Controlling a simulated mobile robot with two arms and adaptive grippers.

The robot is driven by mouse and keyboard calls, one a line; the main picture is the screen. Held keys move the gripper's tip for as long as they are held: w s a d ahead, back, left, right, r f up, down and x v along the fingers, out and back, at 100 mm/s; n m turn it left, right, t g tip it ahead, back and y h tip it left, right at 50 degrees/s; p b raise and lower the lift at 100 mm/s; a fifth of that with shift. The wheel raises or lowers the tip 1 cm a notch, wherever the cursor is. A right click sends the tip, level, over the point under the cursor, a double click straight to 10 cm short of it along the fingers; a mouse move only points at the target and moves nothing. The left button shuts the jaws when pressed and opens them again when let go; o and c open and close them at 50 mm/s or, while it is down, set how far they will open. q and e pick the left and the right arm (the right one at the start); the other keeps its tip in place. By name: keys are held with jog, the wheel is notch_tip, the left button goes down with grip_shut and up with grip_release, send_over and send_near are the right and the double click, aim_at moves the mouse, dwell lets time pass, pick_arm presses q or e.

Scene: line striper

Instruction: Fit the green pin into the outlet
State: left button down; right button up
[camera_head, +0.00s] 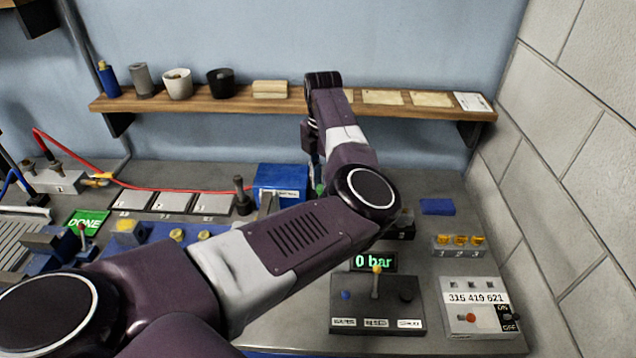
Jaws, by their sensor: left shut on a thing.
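My left arm reaches from the lower left across the bench, and its gripper (317,178) points down beside the right side of a blue box (283,180). The gripper is shut on the green pin (320,189), of which only a small green part shows below the fingers. My arm hides part of the bench around and in front of it. I cannot make out the outlet for certain, nor whether the pin touches anything. My right gripper is not in view.
A wooden shelf (240,103) with cups and blocks runs along the back wall. A pressure panel (376,318) reading 0 bar and a numbered switch box (476,311) stand at the front right.

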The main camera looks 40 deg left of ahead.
pick_arm(q)
jog(key=shift+w+f+b, duration=0.2)
jog(key=shift+f+b, duration=0.2)
jog(key=shift+f, duration=0.4)
jog(key=shift+f+b, duration=0.3)
jog(key=shift+f, duration=0.05)
jog(key=shift+s+f+b, duration=0.2)
jog(key=shift+f+b, duration=0.85)
jog(key=shift+f, duration=0.15)
jog(key=shift+w+f+b, duration=0.15)
jog(key=shift+f+b, duration=0.25)
jog(key=shift+f, duration=0.05)
jog(key=shift+p, duration=0.85)
notch_tip(320, 180, down, 6)
jog(key=b, duration=0.2)
dwell(3.1)
jog(key=c, duration=1.6)
grip_release()
